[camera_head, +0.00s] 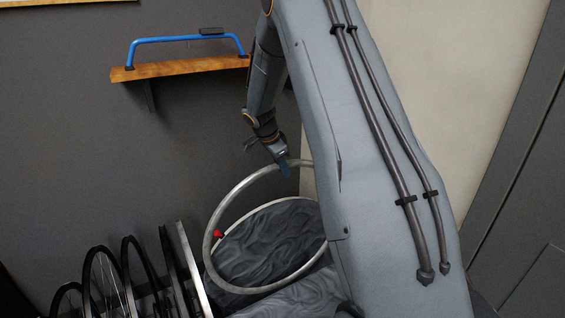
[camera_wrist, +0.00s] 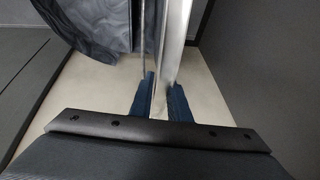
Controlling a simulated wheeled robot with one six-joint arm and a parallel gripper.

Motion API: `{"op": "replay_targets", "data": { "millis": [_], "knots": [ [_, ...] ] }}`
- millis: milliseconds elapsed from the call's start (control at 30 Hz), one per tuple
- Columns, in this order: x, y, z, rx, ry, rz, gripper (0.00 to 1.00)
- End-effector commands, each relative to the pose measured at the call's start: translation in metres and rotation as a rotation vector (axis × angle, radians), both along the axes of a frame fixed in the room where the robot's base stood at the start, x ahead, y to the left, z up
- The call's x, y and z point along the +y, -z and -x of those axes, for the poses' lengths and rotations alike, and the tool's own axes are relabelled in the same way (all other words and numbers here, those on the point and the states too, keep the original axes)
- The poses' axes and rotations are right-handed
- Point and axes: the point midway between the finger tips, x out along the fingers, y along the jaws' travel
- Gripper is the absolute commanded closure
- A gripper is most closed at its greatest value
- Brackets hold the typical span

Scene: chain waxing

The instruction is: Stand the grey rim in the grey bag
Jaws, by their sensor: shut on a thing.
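The grey rim (camera_head: 217,215) is a large pale metal ring, seen tilted in the head view. My gripper (camera_head: 284,168) is shut on the rim's upper edge. In the wrist view the rim (camera_wrist: 175,40) runs up between the two blue fingers of my gripper (camera_wrist: 161,98). The grey bag (camera_head: 268,245) has wrinkled dark fabric and shows through and below the rim; it also shows at the upper left of the wrist view (camera_wrist: 100,28). The rim overlaps the bag in the head view; I cannot tell whether they touch. My arm hides the right side of both.
Several black wheels (camera_head: 105,280) stand in a row at the lower left, beside a pale upright board or rim edge (camera_head: 190,270). A wooden shelf (camera_head: 180,69) with a blue-handled tool (camera_head: 185,38) is on the dark wall. A small red thing (camera_head: 218,234) shows at the bag's left edge.

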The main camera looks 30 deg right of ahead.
Motion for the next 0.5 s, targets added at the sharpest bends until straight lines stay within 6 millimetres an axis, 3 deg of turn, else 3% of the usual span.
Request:
{"op": "replay_targets", "data": {
  "millis": [500],
  "knots": [
    [0.0,0.066,0.0,0.001,-0.001,0.0,1.0]
  ]
}}
